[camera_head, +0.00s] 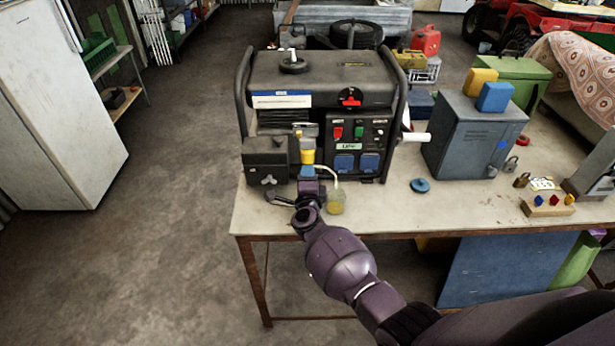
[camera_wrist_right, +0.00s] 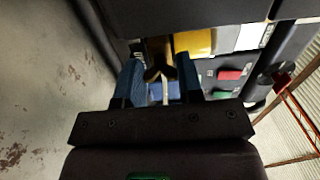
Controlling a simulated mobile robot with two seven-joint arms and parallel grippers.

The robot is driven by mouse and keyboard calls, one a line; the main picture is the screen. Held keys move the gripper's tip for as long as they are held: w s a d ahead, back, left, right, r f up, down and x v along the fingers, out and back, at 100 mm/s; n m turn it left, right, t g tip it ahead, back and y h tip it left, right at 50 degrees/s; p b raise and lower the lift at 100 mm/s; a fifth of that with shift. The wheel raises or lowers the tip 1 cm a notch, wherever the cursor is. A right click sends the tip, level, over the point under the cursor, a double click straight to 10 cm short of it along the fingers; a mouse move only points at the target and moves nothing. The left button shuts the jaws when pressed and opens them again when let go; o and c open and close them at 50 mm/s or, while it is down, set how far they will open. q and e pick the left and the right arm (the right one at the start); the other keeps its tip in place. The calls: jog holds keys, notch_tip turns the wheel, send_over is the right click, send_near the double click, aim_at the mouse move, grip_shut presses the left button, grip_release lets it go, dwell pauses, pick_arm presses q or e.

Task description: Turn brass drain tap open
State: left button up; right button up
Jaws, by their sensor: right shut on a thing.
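The brass drain tap (camera_wrist_right: 158,58) shows in the right wrist view as a dark brass piece between my blue fingers. My right gripper (camera_wrist_right: 159,78) is shut on it, with a finger on each side. In the head view the right gripper (camera_head: 307,171) is at the lower front of the black generator (camera_head: 322,93), and its fingers hide most of the tap. A yellow part (camera_head: 307,156) sits just above the fingertips. A pale tube runs from there to a small jar (camera_head: 336,204) with yellow contents. My left gripper is not in view.
The generator stands on a pale workbench (camera_head: 400,208). A blue-grey box (camera_head: 475,140) stands to its right, with a round blue cap (camera_head: 420,185) between them. Padlocks and a wooden block with coloured knobs (camera_head: 548,206) lie farther right. Floor (camera_head: 150,250) is clear left of the bench.

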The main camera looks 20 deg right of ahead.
jog(key=shift+f, duration=0.1)
jog(key=o, duration=0.9)
jog(key=shift+o, duration=0.2)
jog(key=v, duration=1)
jog(key=shift+s+p, duration=0.3)
jog(key=shift+s, duration=0.1)
jog(key=shift+a, duration=0.1)
